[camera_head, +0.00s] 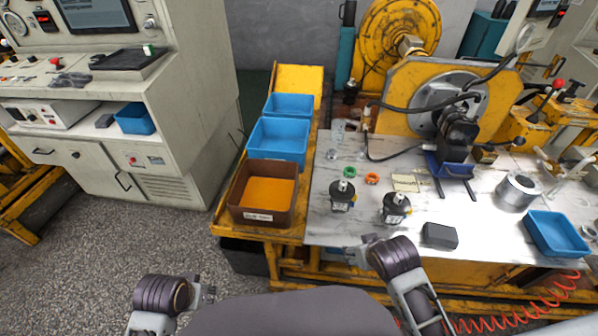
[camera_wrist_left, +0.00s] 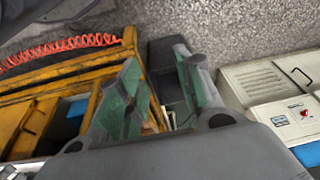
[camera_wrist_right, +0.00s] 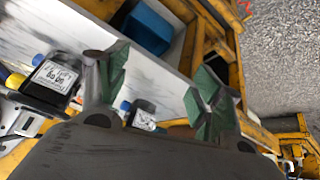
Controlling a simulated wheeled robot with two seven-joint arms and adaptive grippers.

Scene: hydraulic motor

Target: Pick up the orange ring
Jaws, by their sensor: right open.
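The orange ring (camera_head: 372,178) lies flat on the grey-white tabletop (camera_head: 330,222) in the head view, just right of a green ring (camera_head: 350,171). Nothing holds it, and I cannot make it out in either wrist view. My right gripper (camera_head: 362,250) is at the table's front edge, well nearer to me than the ring. It is open and empty in the right wrist view (camera_wrist_right: 157,70). My left gripper (camera_head: 208,292) is left of the table, over the floor side. Its fingers are apart and empty in the left wrist view (camera_wrist_left: 157,60).
A dark block (camera_head: 440,236), a metal cylinder (camera_head: 518,191) and a blue bin (camera_head: 556,234) are to the right. A brown bin (camera_head: 246,215) stands at the left.

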